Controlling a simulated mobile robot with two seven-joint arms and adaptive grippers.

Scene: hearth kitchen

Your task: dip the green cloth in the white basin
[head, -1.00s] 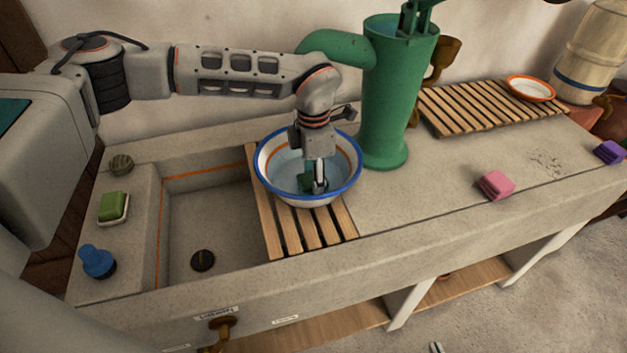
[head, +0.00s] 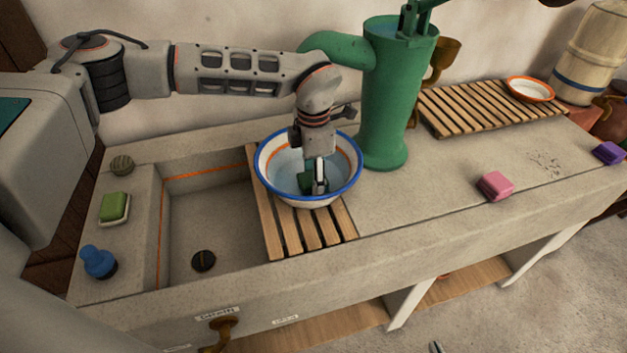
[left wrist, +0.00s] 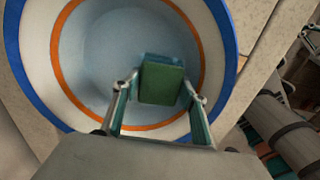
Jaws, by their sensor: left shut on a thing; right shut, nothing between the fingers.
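The white basin (head: 340,189) with a blue rim and an orange inner line stands on the slatted wooden rack, with pale blue water inside. My left gripper (head: 319,186) points down inside the basin, shut on the green cloth (head: 306,183). In the left wrist view the cloth (left wrist: 162,84) is a folded green block between the two fingers. Its far end looks bluish, as if under the water; how deep it sits is unclear. A small tip of my right gripper (head: 436,347) shows at the bottom edge, away from the basin.
A green pump (head: 385,110) stands close behind the basin at right. The stone sink (head: 215,225) lies to the left. A green sponge (head: 114,207), blue stopper (head: 97,261), pink block (head: 495,186) and purple block (head: 608,153) lie apart on the counter.

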